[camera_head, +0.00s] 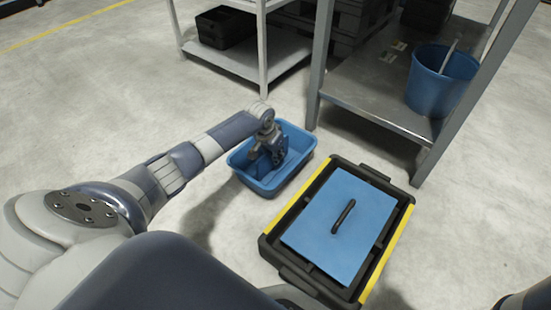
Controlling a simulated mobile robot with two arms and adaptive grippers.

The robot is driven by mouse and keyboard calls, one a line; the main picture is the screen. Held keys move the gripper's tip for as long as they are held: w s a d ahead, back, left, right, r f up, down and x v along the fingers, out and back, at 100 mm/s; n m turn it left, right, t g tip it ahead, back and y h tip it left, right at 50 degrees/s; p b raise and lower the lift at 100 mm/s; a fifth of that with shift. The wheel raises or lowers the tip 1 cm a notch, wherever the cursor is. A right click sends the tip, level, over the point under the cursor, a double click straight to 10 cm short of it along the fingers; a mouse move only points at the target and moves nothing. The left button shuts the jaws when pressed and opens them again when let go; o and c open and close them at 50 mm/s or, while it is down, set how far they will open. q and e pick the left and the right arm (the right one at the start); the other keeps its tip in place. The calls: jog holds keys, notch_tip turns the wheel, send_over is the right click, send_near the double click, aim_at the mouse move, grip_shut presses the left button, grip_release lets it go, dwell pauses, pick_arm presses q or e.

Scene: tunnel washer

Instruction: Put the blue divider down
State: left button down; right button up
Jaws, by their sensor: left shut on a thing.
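A blue tub (240,160) stands on the floor near the middle of the view. My left gripper (277,157) reaches down into it from above. It is shut on the blue divider (262,168), which shows as a blue panel inside the tub, below and beside the fingers. The gripper hides part of the divider, and its colour blends with the tub. I cannot tell whether its lower edge touches the tub's floor. My right gripper is not in view.
A black crate with yellow edges (393,238) stands right of the tub, with a blue lid (335,245) and black handle on top. A grey metal shelf (385,118) holding a blue bucket (440,85) stands behind. A white rack (235,62) is farther back. The left floor is clear.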

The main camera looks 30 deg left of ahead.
pick_arm(q)
jog(key=shift+r, duration=0.15)
jog(key=c, duration=1.7)
grip_release()
